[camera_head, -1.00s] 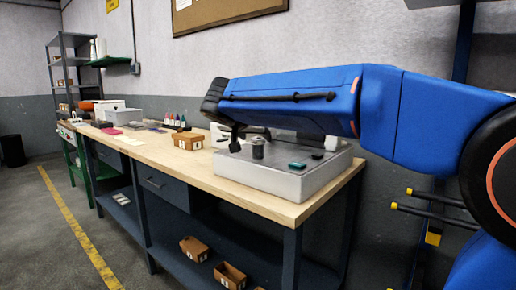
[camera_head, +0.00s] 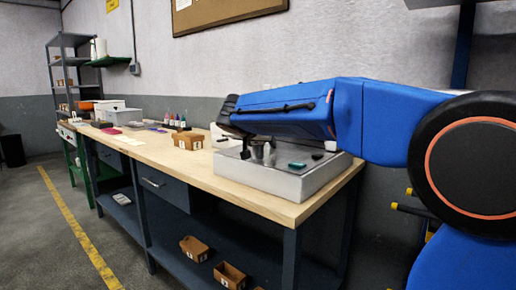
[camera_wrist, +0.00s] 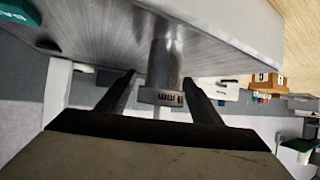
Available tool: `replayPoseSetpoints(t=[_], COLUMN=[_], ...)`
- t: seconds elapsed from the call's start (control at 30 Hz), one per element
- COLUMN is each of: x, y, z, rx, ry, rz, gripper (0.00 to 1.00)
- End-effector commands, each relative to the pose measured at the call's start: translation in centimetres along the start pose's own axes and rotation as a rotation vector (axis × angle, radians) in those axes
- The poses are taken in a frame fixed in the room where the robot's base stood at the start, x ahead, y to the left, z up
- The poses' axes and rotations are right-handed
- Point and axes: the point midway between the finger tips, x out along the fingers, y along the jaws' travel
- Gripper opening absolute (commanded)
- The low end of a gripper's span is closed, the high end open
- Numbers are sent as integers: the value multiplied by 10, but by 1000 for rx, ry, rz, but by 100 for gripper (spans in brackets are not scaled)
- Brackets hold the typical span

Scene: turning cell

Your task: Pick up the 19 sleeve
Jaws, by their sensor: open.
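The sleeve is a grey metal cylinder (camera_wrist: 164,62) standing on the grey metal platform (camera_head: 262,185) on the bench. Its end nearest the wrist camera bears small dark markings that I cannot read. My gripper (camera_wrist: 159,79) is open, with one dark finger on each side of the sleeve. Gaps show between the fingers and the sleeve in the wrist view. In the head view my gripper (camera_head: 257,154) is low over the platform and partly hides the sleeve.
A green block (camera_head: 297,165) and a dark piece (camera_head: 317,156) lie on the platform to the right. A cardboard bin (camera_head: 188,140) stands left of it, with several small bottles (camera_head: 174,120) behind. The front strip of the wooden bench top (camera_head: 225,188) is clear.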

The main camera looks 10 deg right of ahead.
Motion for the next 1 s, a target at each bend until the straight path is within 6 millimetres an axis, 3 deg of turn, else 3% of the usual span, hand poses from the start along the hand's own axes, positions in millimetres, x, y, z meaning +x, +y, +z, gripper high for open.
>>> replayPoseSetpoints(t=[0.07, 0.2, 0.3, 0.63, 1.0], x=[0, 0, -1, -4, -34], y=[0, 0, 0, 0, 0], z=[0, 0, 0, -7, -62], rx=[0, 0, 1, 2, 3], ry=[0, 0, 1, 1, 2], rz=[0, 0, 0, 0, -1], gripper=[55, 21, 2, 2, 2])
